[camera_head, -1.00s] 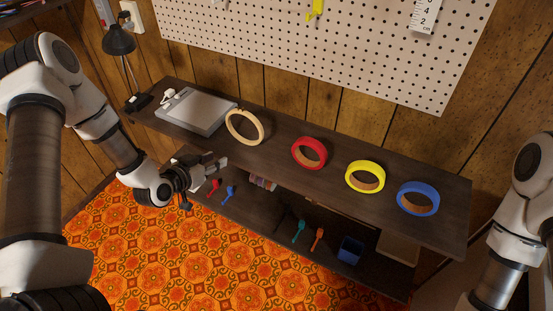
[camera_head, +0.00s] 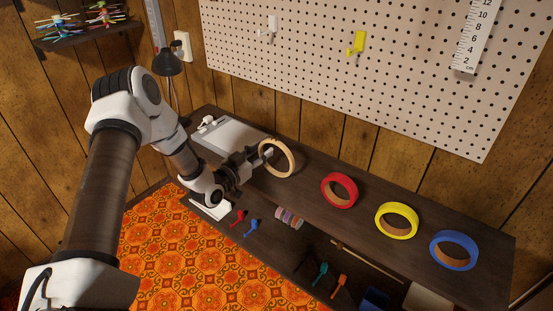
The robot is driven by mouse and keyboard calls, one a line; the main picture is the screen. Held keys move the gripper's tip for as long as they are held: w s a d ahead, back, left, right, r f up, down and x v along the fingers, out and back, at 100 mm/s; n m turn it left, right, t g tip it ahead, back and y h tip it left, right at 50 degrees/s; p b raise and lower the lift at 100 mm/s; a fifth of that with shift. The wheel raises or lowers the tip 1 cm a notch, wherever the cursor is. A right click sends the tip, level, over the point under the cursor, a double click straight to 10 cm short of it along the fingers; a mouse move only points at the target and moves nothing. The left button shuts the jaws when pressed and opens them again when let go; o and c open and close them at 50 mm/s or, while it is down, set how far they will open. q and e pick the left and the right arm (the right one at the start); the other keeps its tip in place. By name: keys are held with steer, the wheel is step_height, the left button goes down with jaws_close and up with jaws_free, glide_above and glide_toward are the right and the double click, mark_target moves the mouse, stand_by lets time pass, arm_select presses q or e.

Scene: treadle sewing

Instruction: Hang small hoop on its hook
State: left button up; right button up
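Rings stand in a row on the dark shelf top (camera_head: 315,165): a cream one (camera_head: 291,160), a red one (camera_head: 339,190), a yellow one (camera_head: 397,221) and a blue one (camera_head: 454,250). I cannot tell which is the small hoop. My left gripper (camera_head: 260,156) is at the left rim of the cream ring, its fingertips overlapping the rim. I cannot tell whether it grips it. A white hook (camera_head: 270,27) and a yellow hook (camera_head: 356,42) are on the pegboard, with nothing hung on them. My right gripper is out of view.
The pegboard (camera_head: 400,80) is on the wall behind the shelf. A grey flat device (camera_head: 228,136) and a black lamp (camera_head: 168,64) are at the left. Small red and blue tools (camera_head: 252,227) lie on the lower shelf. A ruler (camera_head: 470,40) hangs at upper right.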

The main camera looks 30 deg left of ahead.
arm_select(q)
jaws_close()
steer(key=shift+r, duration=0.35)
step_height(320, 180, up, 3)
steer(key=shift+s, duration=0.15)
steer(key=s+d+r, duration=0.1)
steer(key=s+d, duration=0.7)
steer(key=s, duration=0.5)
steer(key=shift+d+b, duration=0.3)
steer(key=shift+d, duration=0.05)
